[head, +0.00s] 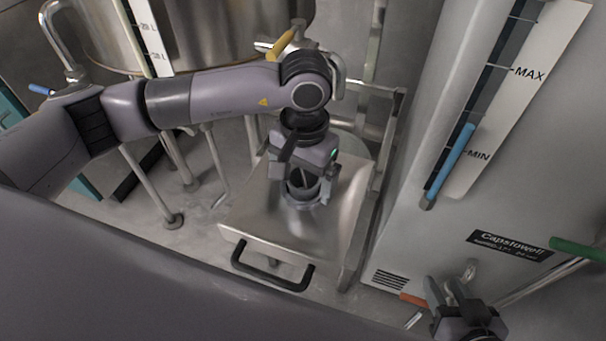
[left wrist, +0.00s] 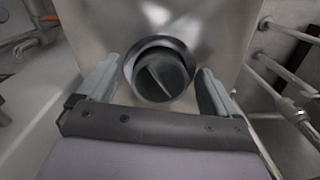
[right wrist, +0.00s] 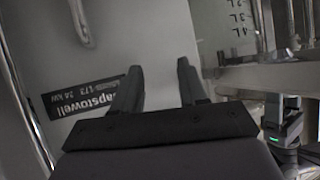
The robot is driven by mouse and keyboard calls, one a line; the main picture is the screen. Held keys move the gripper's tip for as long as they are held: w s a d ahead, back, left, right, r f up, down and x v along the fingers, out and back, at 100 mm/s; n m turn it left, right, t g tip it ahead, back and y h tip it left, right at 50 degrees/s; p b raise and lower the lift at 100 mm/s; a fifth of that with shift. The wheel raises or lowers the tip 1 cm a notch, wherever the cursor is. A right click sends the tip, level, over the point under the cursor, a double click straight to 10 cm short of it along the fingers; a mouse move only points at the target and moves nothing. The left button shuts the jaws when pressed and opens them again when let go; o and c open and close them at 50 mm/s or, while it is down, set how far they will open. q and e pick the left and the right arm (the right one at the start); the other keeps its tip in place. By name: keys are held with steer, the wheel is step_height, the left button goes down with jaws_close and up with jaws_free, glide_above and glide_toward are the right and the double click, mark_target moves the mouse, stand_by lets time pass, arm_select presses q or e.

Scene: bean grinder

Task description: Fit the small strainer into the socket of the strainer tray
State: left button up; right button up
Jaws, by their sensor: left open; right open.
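The strainer tray (head: 250,217) is a square metal box top with a black handle at its front. It also shows in the left wrist view (left wrist: 215,25). The small strainer (left wrist: 160,72) is a round cup with a dark inside and a thin bar across it. It sits within the round socket rim (left wrist: 183,50); I cannot tell how deep it sits. My left gripper (head: 303,188) is over the socket, pointing down, with its fingers open on either side of the strainer. My right gripper (head: 455,293) is open and empty at the lower right, away from the tray.
A tall grey Capstowell machine (head: 420,230) with MIN and MAX marks stands right of the tray. A large steel tank (head: 215,30) stands behind. Metal legs (head: 150,183) and pipes are at the left. The black handle (head: 270,275) juts out in front.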

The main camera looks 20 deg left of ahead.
arm_select(q)
steer(key=shift+r+p, duration=0.3)
steer(key=shift+r, duration=0.3)
step_height(320, 180, up, 6)
steer(key=p, duration=0.1)
arm_select(e)
steer(key=a+r+y, duration=0.1)
steer(key=a+r, duration=0.3)
steer(key=r, duration=0.3)
steer(key=shift+a+y, duration=0.2)
steer(key=shift+y, duration=0.2)
